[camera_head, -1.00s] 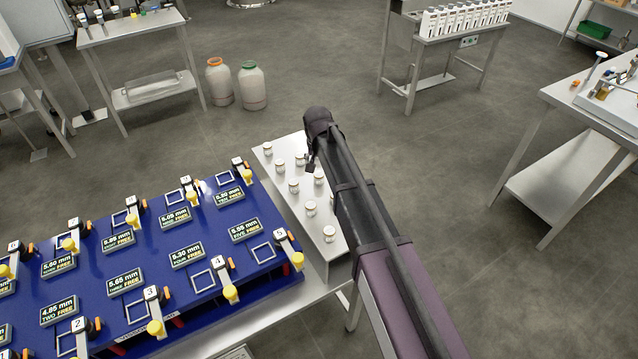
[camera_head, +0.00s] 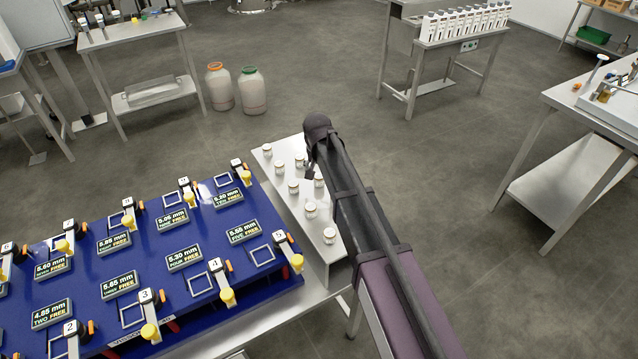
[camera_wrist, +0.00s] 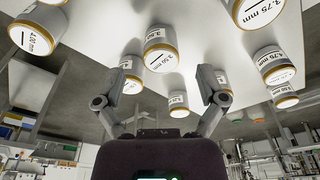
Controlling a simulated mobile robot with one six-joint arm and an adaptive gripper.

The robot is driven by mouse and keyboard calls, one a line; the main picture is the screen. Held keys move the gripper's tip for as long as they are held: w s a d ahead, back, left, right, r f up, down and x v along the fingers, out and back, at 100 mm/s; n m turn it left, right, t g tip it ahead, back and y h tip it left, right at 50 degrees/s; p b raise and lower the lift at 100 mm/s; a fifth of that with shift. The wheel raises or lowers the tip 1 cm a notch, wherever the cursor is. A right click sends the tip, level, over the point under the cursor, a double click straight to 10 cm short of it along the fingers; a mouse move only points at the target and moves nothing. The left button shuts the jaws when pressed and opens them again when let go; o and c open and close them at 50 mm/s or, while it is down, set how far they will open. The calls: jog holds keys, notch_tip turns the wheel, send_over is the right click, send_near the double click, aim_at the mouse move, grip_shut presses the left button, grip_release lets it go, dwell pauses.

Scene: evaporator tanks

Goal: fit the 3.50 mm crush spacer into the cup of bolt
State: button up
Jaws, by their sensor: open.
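In the wrist view a white cylindrical container with a gold rim reads 3.50 mm (camera_wrist: 160,54); I take it for the crush spacer's container. My gripper (camera_wrist: 160,90) is open, its two fingers apart on either side below this container in the picture, with nothing between them clearly gripped. In the head view my gripper (camera_head: 312,172) hangs over the narrow steel side table (camera_head: 325,255) among the small white containers (camera_head: 294,187). Their labels are too small to read there. I cannot make out the bolt or its cup in either view.
Containers marked 4.00 mm (camera_wrist: 38,36), 3.75 mm (camera_wrist: 258,10) and 4.75 mm (camera_wrist: 274,66) stand close by. A blue board (camera_head: 150,265) with numbered clamps, yellow knobs and millimetre displays lies to the left. The floor (camera_head: 450,200) to the right is open.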

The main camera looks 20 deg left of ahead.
aim_at(319, 176)
jog(key=shift+w+a+f+b, duration=0.1)
jog(key=shift+w+f+b, duration=0.05)
jog(key=shift+f+b, duration=1.5)
jog(key=shift+f, duration=0.1)
grip_shut()
